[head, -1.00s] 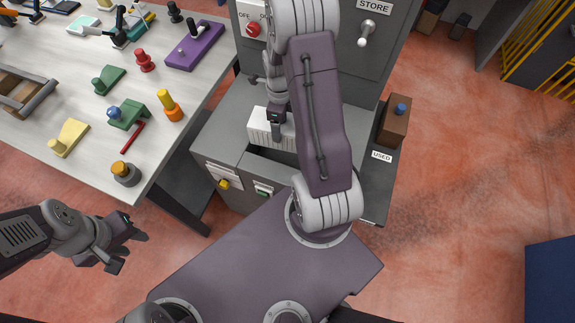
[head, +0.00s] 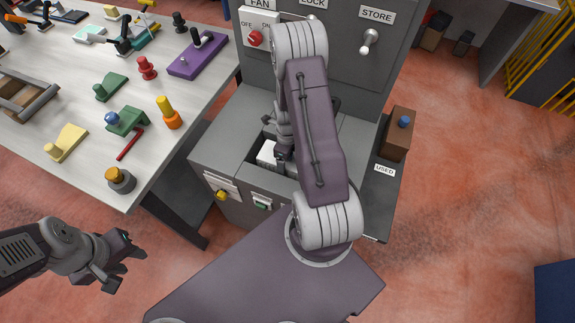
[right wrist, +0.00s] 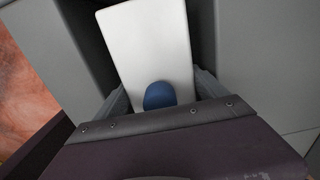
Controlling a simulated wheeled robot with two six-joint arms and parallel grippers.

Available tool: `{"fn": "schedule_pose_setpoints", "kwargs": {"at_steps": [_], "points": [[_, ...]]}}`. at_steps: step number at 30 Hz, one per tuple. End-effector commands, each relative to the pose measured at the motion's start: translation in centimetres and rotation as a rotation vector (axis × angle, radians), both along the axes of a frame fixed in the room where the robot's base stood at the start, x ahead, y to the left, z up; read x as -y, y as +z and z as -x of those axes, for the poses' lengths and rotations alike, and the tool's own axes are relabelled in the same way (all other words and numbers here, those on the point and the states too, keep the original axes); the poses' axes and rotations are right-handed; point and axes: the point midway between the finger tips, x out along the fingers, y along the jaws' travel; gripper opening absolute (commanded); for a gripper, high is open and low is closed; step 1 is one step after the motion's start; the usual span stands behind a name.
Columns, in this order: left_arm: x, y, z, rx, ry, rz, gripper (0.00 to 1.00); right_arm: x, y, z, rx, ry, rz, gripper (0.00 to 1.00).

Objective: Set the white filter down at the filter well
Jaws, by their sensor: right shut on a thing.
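The white filter (head: 266,153) sits low in the dark opening of the grey cabinet, the filter well (head: 254,159). My arm hides part of the filter and the well. In the right wrist view the filter (right wrist: 148,45) is a pale block with a blue knob (right wrist: 160,96). My right gripper (head: 282,156) is shut on the filter at its knob, with a finger on each side in the right wrist view (right wrist: 161,97). I cannot tell if the filter touches the well's floor. My left gripper (head: 125,266) is open and empty, away from the cabinet.
A brown filter (head: 397,135) with a blue knob stands on the side shelf marked USED. The cabinet's back panel carries a red fan switch (head: 256,38) and a STORE lever (head: 369,41). A table (head: 60,95) with several coloured parts stands at left.

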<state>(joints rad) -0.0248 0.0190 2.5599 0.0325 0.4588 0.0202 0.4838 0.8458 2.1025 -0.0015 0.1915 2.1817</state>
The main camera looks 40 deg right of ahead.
Motion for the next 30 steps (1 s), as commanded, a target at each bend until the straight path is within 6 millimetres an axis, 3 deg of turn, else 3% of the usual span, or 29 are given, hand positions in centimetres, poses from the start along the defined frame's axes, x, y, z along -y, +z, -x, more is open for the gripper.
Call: {"fn": "schedule_pose_setpoints", "kwargs": {"at_steps": [3,6,17,18,19,30], "points": [[0.0,-0.3,0.0,0.000,0.000,0.000,0.38,-0.1,-2.5,0.2,-0.005,0.000,-0.003,0.17],[0.0,-0.3,0.0,0.000,0.000,0.000,0.38,-0.1,-3.6,0.1,-0.003,0.000,-0.002,0.17],[0.0,-0.6,0.0,0.000,0.000,0.000,0.38,0.0,-4.1,0.1,-0.001,0.001,0.000,0.17],[0.0,-0.6,0.0,0.000,0.000,0.000,0.38,0.0,-4.0,0.1,-0.002,0.001,-0.001,0.87],[0.0,-0.5,0.0,0.000,0.000,0.000,0.38,-0.1,-4.0,0.1,-0.002,0.001,-0.001,0.91],[0.0,0.0,0.0,0.000,0.000,0.000,0.38,0.0,-3.3,0.0,-0.001,0.001,0.000,0.91]]}}
